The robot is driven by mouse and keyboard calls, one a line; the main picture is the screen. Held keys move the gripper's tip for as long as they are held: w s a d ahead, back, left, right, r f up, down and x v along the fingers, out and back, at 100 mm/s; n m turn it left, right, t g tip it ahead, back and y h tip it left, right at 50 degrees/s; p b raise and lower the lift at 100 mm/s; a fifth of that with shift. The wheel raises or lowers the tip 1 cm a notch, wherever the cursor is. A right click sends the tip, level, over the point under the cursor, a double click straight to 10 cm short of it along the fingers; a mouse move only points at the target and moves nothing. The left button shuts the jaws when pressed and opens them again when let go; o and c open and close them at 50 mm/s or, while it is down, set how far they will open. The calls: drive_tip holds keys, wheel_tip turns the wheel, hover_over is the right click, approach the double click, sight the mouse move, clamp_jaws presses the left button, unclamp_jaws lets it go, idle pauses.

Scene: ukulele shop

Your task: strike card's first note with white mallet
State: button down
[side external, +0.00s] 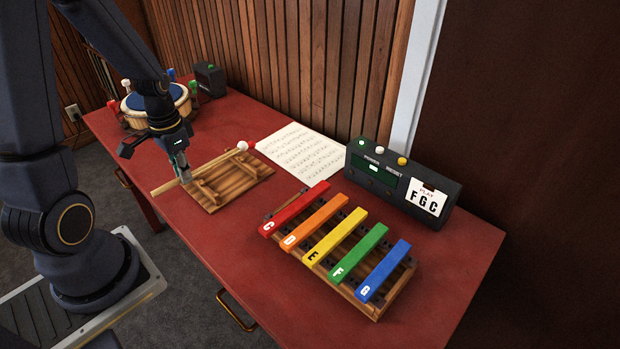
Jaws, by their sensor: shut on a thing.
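My gripper (182,168) is shut on the wooden stick of the white mallet (243,146), near its left part. The mallet lies across or just above a wooden rack (240,185); I cannot tell if it still touches it. The card (426,199) reads "PLAY F G C" and sits on the front of a dark box. The xylophone at the right has coloured bars: red C (296,209), orange (316,221), yellow E (336,236), green F (359,253) and blue G (384,270). My gripper is well to the left of the bars.
The dark box (375,178) with coloured buttons stands behind the xylophone. Sheet music (301,152) lies flat between rack and box. A blue-topped drum (160,98) and a small dark box (210,78) stand at the far left. The red table (228,240) is clear in front.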

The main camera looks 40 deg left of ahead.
drive_tip(key=shift+s+d+r+n, duration=0.15)
drive_tip(key=shift+s+n, duration=0.05)
drive_tip(key=shift+s, duration=0.15)
drive_tip(key=shift+s+d+r+n, duration=0.1)
drive_tip(key=shift+s+r+n, duration=0.1)
drive_tip(key=shift+s, duration=0.1)
drive_tip(key=shift+n, duration=0.4)
drive_tip(key=w+d+g, duration=0.1)
drive_tip(key=w+d, duration=0.3)
drive_tip(key=d, duration=0.4)
drive_tip(key=w+d, duration=0.3)
drive_tip(key=d, duration=0.4)
drive_tip(key=s+d+f+m, duration=0.2)
drive_tip(key=d, duration=0.6)
drive_tip(key=s+d+f+m, duration=0.1)
drive_tip(key=s+d+m, duration=0.1)
drive_tip(key=d, duration=0.7)
drive_tip(key=shift+f+m, duration=0.4)
drive_tip(key=shift+m, duration=0.4)
